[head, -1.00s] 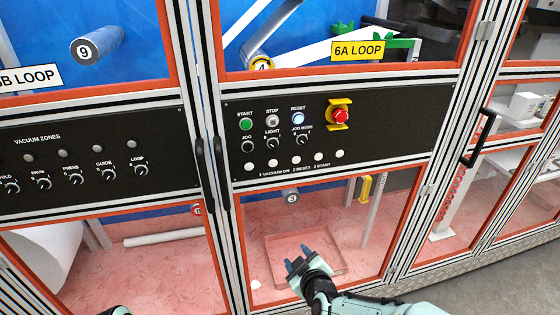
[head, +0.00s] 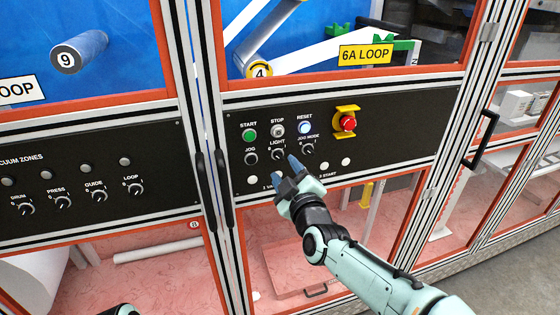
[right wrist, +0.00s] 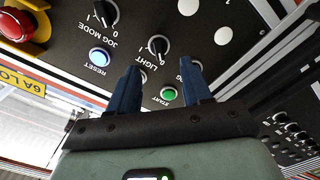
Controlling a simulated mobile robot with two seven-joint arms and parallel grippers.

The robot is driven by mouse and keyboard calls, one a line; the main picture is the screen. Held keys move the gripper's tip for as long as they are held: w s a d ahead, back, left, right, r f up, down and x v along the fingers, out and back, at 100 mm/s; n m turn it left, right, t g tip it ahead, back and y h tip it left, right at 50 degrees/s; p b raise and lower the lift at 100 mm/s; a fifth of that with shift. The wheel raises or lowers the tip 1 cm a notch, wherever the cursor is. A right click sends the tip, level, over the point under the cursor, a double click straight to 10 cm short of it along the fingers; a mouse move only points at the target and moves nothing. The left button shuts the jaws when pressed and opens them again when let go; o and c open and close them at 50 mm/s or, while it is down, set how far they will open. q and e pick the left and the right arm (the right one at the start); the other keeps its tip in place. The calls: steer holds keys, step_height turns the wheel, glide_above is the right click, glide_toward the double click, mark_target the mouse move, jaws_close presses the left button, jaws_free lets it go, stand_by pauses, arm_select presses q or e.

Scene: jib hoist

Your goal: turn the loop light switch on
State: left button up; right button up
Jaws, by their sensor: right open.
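The LIGHT switch (head: 278,154) is a black rotary knob on the dark panel under the yellow 6A LOOP sign (head: 366,53). In the right wrist view the LIGHT switch (right wrist: 158,46) appears upside down, just beyond the gap between the fingertips. I cannot tell its exact setting. My right gripper (head: 287,162) is open, with two blue fingers pointing at the panel just below the switch. It also shows in the right wrist view (right wrist: 160,67), empty, with no clear contact. Of my left arm only a small part shows at the bottom edge; its fingers are hidden.
Green START (head: 249,135), lit RESET (head: 305,128) and a red emergency stop (head: 347,123) are close by. Vertical black door handles (head: 207,182) stand to the left.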

mark_target(279, 158)
steer(key=p+x, duration=0.1)
steer(key=x, duration=0.3)
steer(key=shift+w+r, duration=0.15)
steer(key=shift+w, duration=0.05)
steer(key=shift+w+a, duration=0.15)
steer(key=shift+w, duration=0.35)
arm_select(q)
steer(key=shift+w+r, duration=0.6)
steer(key=shift+r, duration=0.25)
arm_select(e)
steer(key=shift+s, duration=0.1)
jaws_close()
